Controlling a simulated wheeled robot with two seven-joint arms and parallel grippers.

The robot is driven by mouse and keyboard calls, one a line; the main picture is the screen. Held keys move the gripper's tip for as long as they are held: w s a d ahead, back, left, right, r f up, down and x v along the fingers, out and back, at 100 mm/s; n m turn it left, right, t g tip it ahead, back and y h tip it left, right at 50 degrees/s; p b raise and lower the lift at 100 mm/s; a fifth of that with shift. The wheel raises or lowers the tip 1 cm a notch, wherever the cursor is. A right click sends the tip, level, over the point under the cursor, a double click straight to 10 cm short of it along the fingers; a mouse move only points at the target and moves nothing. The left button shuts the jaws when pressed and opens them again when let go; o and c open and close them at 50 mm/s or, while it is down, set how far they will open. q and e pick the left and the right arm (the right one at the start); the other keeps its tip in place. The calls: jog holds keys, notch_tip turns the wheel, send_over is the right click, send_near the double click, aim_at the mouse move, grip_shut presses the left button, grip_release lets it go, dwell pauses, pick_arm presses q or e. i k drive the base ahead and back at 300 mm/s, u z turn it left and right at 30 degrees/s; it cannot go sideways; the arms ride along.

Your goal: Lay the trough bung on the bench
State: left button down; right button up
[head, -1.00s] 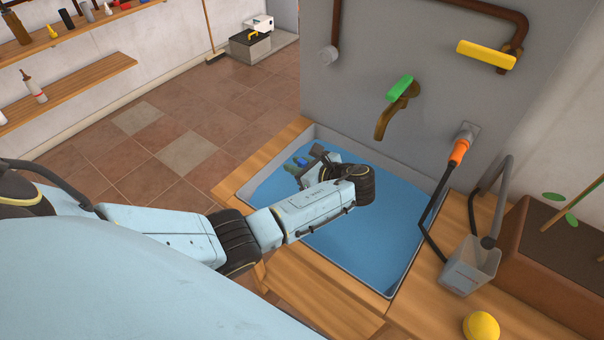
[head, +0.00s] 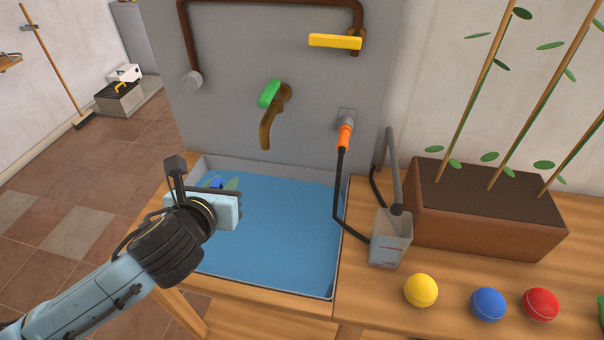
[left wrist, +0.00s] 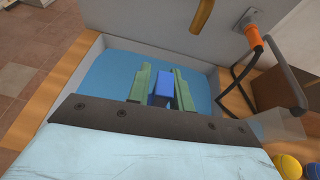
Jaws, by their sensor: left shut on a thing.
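My left gripper (head: 217,185) is over the far left part of the trough (head: 336,240), which is filled with blue water. In the left wrist view its two green fingers (left wrist: 162,88) are shut on a small blue block-like thing (left wrist: 162,94), which I take to be the trough bung. It also shows in the head view as a small blue patch (head: 216,183); its lower part is hidden. The wooden bench (head: 360,305) runs to the right of the trough. My right gripper is not in view.
A clear container (head: 391,240) with a grey hose stands right of the trough. Yellow (head: 421,290), blue (head: 488,304) and red (head: 540,304) balls lie on the bench. A brown planter (head: 480,228) stands behind. A tap (head: 268,120) overhangs the trough.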

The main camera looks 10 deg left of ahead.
aim_at(353, 291)
jog(key=z, duration=1.2)
jog(key=k, duration=0.9)
jog(key=u, duration=0.45)
jog(key=i, duration=0.5)
jog(key=u, duration=0.05)
